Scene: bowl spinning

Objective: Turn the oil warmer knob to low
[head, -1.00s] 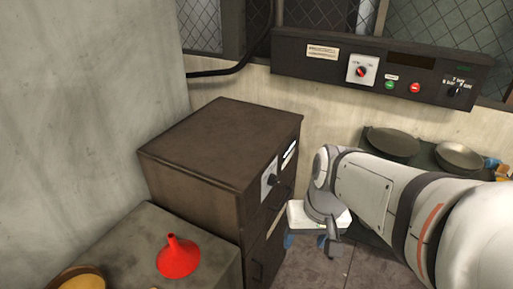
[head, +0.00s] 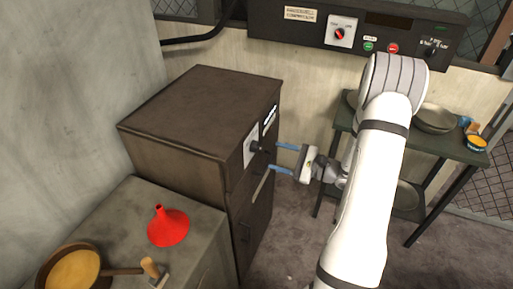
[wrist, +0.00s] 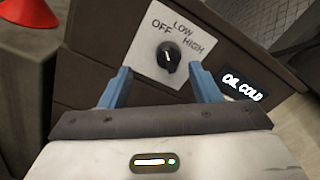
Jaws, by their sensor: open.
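The oil warmer (head: 200,120) is a dark brown cabinet in the middle left of the head view. On its right-hand face is a white plate (head: 250,150) with a black knob (head: 262,147). In the wrist view the knob (wrist: 169,57) sits on the plate under the words OFF, LOW and HIGH, and its white mark points up and left, toward OFF. My gripper (head: 281,157) is open, its two blue fingers pointing at the knob. In the wrist view the fingers (wrist: 165,88) stand on either side below the knob, apart from it.
A red funnel (head: 168,228) and a pan (head: 72,272) stand on a grey counter at the lower left. A wall control panel (head: 350,30) and a table with bowls (head: 436,119) are behind my arm.

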